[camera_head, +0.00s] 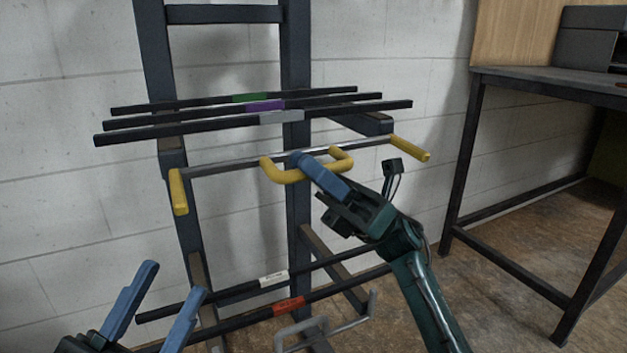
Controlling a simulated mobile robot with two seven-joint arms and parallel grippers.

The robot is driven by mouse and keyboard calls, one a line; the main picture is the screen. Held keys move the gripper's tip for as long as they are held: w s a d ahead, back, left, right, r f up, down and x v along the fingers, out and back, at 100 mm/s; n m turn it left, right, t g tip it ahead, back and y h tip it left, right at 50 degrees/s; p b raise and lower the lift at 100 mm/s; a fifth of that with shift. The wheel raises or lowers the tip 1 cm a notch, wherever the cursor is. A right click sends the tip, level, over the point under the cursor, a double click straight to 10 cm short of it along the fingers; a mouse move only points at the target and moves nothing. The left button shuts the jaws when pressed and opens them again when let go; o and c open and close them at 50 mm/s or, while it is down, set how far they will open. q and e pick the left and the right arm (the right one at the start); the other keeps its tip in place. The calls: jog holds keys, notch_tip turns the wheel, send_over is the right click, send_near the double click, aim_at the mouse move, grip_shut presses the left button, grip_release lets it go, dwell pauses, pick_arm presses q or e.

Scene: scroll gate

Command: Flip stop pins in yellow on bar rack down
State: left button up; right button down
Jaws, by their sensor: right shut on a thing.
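A thin metal rod on the dark bar rack (297,75) carries the yellow stop pins: a left end pin (179,192), a right end pin (411,149) and a U-shaped middle handle (285,176). The left end pin points toward me and downward; the right one slants outward to the right. My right gripper (318,170) is shut on the yellow middle handle, its blue fingers hiding part of it. My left gripper (174,280) is open and empty at the lower left, in front of the rack and apart from it.
Above the yellow pins lie three dark bars with green (252,98), purple (264,106) and grey (281,117) bands. Lower bars have white (273,279) and red (289,305) bands, with a grey handle (302,332) below. A dark table (540,84) stands at right.

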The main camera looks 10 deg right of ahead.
pick_arm(q)
jog(key=shift+s+r+m+h, duration=0.1)
jog(key=shift+r+m+h, duration=0.2)
jog(key=shift+m, duration=0.1)
pick_arm(e)
jog(key=n+g, duration=0.2)
jog(key=shift+f+n+g+h, duration=0.2)
jog(key=shift+n+g+h, duration=0.1)
jog(key=shift+n+g, duration=0.1)
jog(key=shift+f+n+g, duration=0.1)
jog(key=shift+n+g, duration=0.3)
jog(key=shift+g, duration=0.1)
jog(key=c, duration=1.4)
grip_release()
